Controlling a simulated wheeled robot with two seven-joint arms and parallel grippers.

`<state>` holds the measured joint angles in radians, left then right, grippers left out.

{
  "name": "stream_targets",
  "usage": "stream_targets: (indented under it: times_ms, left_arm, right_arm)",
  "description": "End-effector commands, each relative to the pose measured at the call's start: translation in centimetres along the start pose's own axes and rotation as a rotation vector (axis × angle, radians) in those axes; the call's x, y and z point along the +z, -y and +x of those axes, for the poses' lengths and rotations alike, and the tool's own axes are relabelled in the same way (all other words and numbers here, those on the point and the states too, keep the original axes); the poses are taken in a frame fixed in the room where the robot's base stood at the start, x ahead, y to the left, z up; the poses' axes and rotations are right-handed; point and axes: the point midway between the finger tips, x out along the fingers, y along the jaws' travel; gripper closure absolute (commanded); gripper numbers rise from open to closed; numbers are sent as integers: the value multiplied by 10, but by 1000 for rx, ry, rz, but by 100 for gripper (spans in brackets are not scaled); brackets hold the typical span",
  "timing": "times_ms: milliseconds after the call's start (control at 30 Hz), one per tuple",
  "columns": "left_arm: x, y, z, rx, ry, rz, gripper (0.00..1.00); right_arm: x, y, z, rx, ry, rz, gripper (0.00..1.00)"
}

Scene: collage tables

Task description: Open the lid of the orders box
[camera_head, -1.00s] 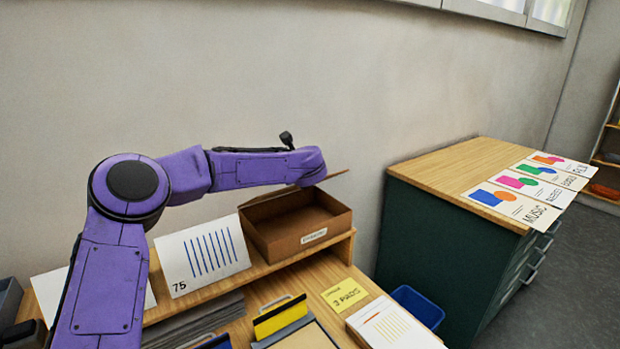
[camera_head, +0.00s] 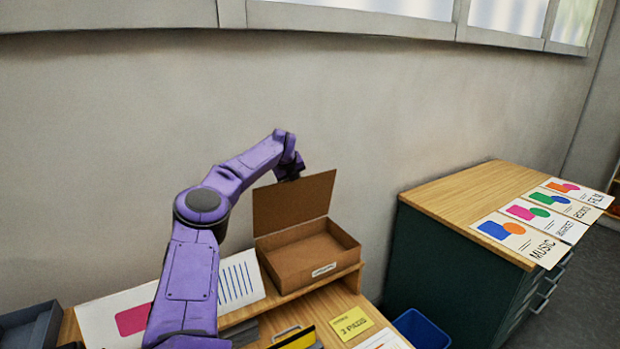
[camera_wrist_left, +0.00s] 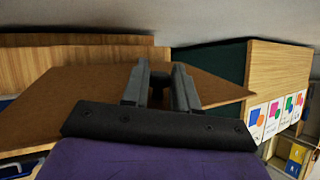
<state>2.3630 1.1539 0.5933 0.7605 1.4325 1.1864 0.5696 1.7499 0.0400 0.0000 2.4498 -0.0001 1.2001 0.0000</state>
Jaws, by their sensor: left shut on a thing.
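The orders box (camera_head: 308,259) is a brown cardboard box with a small white label on its front. It stands on the raised wooden shelf of the desk, and the inside that shows is empty. Its lid (camera_head: 295,204) stands up at the back, roughly upright. In the left wrist view the gripper (camera_wrist_left: 160,85) is shut on the lid (camera_wrist_left: 85,100), whose brown panel spreads to both sides of the fingers. My right gripper is not in view.
A white card with blue stripes (camera_head: 240,278) leans left of the box. A green cabinet with a wooden top (camera_head: 455,195) and several printed cards stands at the right. A blue bin (camera_head: 420,329) sits between. The wall is close behind the box.

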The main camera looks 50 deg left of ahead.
Motion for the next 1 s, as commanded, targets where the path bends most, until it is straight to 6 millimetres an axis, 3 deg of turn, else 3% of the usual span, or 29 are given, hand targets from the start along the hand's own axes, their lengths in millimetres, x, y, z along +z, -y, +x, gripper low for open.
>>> stream_targets:
  times_ms: [267, 767, 800, 833, 1000]
  left_arm:
    - [14, -15, 4, 14, -40, -29, 100]
    - [15, -17, 5, 13, -50, -33, 100]
    - [15, -17, 5, 13, -50, -33, 58]
    - [15, -16, 5, 13, -50, -33, 49]
    - [14, -15, 5, 10, -49, -32, 49]
  right_arm:
    - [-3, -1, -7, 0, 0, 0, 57]
    - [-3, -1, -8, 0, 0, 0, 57]
    - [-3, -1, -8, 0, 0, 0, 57]
    - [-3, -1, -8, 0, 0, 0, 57]
    - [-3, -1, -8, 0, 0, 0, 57]
